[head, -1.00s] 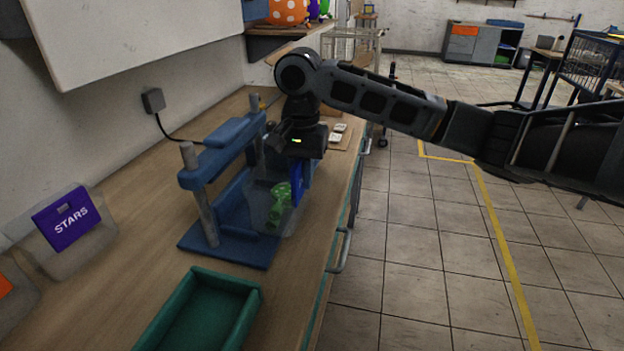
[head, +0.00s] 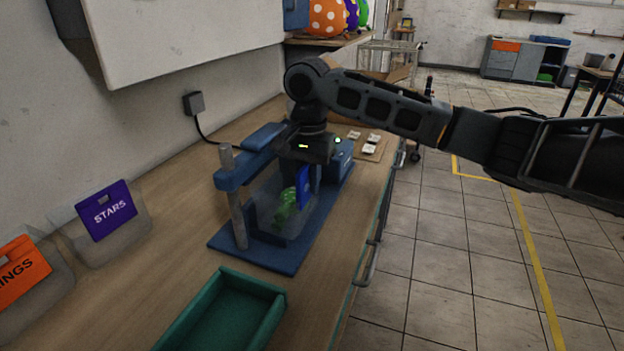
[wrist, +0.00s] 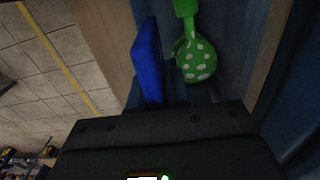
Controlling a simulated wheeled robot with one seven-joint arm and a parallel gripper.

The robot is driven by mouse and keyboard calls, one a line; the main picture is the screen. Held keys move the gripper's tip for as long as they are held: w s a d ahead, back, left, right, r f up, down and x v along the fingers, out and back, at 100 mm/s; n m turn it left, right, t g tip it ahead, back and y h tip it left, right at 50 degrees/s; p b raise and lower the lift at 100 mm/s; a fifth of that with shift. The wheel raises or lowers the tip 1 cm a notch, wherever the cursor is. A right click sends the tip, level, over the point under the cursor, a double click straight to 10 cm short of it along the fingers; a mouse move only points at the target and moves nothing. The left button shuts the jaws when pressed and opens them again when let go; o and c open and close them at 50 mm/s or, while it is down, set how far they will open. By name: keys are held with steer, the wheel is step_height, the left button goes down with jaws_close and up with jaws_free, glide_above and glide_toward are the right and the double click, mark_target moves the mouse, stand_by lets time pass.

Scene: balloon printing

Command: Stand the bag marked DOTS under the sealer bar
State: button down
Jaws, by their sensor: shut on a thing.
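The clear bag (head: 268,205) has a blue header card (head: 304,187) and holds a green balloon (head: 288,204). In the wrist view the balloon (wrist: 198,62) shows white dots beside the blue card (wrist: 148,60); no lettering is readable. My gripper (head: 306,160) is shut on the bag near its top, and the bag hangs upright over the sealer's base (head: 252,250). The blue sealer bar (head: 236,174) spans its posts, just left of my gripper. My gripper partly hides the bar's far end. I cannot tell whether the bag's bottom touches the base.
A green tray (head: 272,290) lies in front of the sealer. A STARS bag (head: 108,212) and an orange-carded bag (head: 22,275) lean along the wall at left. Small white pieces (head: 374,138) lie on a board behind. The bench edge and rail are to the right.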

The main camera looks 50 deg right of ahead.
steer(key=c, duration=1)
jaws_free()
steer(key=shift+s+d+r+p, duration=0.15)
steer(key=shift+s+r+p, duration=0.35)
steer(key=shift+r+p, duration=0.75)
steer(key=shift+s+d+r+p, duration=0.2)
steer(key=shift+s+r+p, duration=0.25)
steer(key=shift+r+p, duration=0.8)
steer(key=shift+s+d+r+p, duration=0.15)
steer(key=shift+s+r+p, duration=0.35)
steer(key=shift+r+p, duration=0.75)
steer(key=shift+f, duration=0.25)
